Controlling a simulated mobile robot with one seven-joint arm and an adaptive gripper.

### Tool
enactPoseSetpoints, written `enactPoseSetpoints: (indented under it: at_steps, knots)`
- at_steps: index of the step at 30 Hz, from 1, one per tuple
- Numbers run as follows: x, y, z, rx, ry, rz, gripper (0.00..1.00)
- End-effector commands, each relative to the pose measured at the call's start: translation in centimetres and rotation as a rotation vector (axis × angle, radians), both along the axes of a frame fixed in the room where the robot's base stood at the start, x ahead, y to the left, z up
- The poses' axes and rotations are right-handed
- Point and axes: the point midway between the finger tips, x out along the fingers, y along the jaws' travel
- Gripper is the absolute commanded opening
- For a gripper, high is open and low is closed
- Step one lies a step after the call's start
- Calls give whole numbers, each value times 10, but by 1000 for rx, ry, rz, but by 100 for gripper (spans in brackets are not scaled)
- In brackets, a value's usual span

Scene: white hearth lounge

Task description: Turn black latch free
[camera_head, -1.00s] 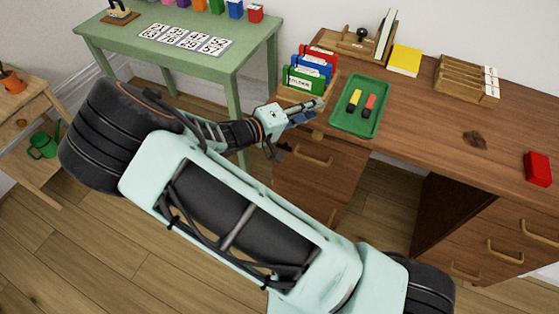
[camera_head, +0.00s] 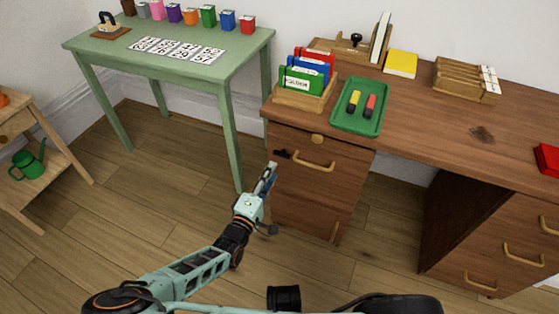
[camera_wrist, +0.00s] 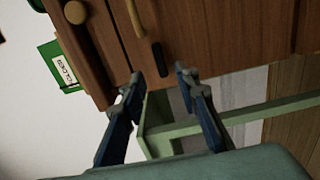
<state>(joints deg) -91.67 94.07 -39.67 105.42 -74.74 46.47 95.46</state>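The black latch (camera_head: 283,153) is a small dark bar at the upper left of the desk's left wooden front, beside the brass handle (camera_head: 314,162). In the wrist view the latch (camera_wrist: 158,59) shows as an upright dark bar just beyond the fingertips, in line with the gap between them. My gripper (camera_head: 270,176) is just below and left of the latch in the head view. In the wrist view its fingers (camera_wrist: 160,82) are spread apart with nothing between them. No contact with the latch shows.
A round wooden knob (camera_head: 318,138) sits above the handle. The desk top (camera_head: 420,127) overhangs the front, with a green tray (camera_head: 345,124) and card rack (camera_head: 305,98) near its edge. A green table (camera_head: 236,85) stands to the left. Open floor lies between.

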Motion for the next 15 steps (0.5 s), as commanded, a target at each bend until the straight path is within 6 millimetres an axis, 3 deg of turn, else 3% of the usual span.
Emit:
enactPoseSetpoints:
  at_steps: [9, 15]
  knots:
    - [54, -20, -2, 1, 0, -2, 29]
    - [68, -25, -1, -1, 1, -1, 29]
